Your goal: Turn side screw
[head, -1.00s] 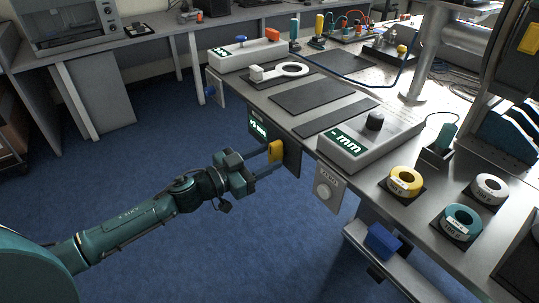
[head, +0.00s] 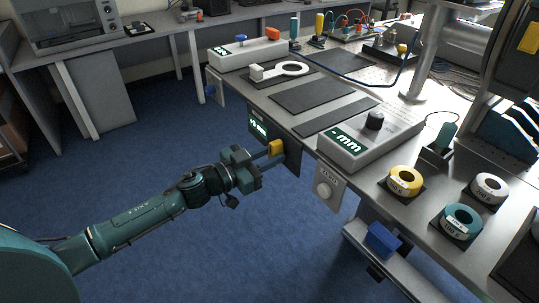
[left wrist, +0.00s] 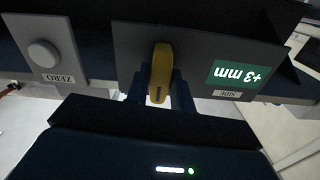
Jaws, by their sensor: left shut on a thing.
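The side screw is a yellow knob (head: 276,147) on a dark panel (head: 291,155) at the table's front side. My left gripper (head: 273,150) reaches it from the left, shut on the knob. In the left wrist view the yellow knob (left wrist: 161,72) stands upright between the two dark fingers (left wrist: 160,88). Beside it a green display (left wrist: 239,75) reads "+3 mm", upside down, above a "SIDE" label. The same display (head: 259,128) shows in the head view.
A round ZERO button (head: 323,190) sits right of the panel, with a blue block (head: 382,240) below it. On the table, a grey box (head: 370,140) has a black knob and an "mm" display. Ring weights (head: 461,221) stand at right. Blue floor lies open around my arm.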

